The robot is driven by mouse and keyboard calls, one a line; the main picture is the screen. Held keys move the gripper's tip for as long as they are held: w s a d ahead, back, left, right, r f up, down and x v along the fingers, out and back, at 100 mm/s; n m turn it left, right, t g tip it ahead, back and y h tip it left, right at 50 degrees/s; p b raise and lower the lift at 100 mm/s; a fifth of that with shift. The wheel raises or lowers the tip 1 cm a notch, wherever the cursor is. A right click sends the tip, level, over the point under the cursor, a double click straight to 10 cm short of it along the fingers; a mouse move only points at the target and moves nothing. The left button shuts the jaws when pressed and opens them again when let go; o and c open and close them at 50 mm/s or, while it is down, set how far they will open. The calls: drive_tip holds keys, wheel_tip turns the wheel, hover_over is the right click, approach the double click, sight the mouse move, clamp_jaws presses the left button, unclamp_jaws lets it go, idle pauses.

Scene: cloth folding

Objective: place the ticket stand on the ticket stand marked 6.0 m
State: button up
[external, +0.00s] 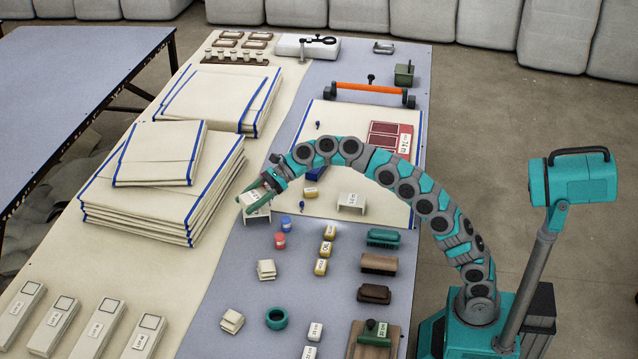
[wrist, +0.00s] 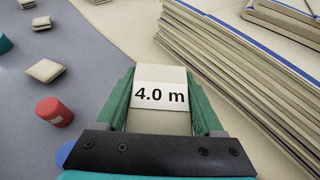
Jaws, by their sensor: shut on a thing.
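My gripper (external: 257,190) is shut on a small cream ticket stand (external: 257,212), beside the front stack of folded cloth. In the wrist view the stand (wrist: 158,120) sits between the green fingers (wrist: 160,110), and its white label reads 4.0 m. I cannot tell whether its feet touch the table. Another cream ticket stand (external: 350,208) stands upright on the pale sheet to the right of my gripper; its label is too small to read for certain. I can read no 6.0 m mark in either view.
A front cloth stack (external: 165,195) with blue edges stands close left of my gripper; it also shows in the wrist view (wrist: 235,70). A red pot (external: 280,241) and blue pot (external: 286,222) are near. Bare table (external: 235,270) lies in front.

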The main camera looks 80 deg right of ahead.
drive_tip(key=shift+f, duration=0.85)
drive_tip(key=shift+f, duration=0.1)
drive_tip(key=o, duration=1.3)
drive_tip(key=shift+s+d+r, duration=0.2)
drive_tip(key=shift+r, duration=0.05)
drive_tip(key=shift+p+v, duration=0.5)
drive_tip(key=shift+v, duration=5.2)
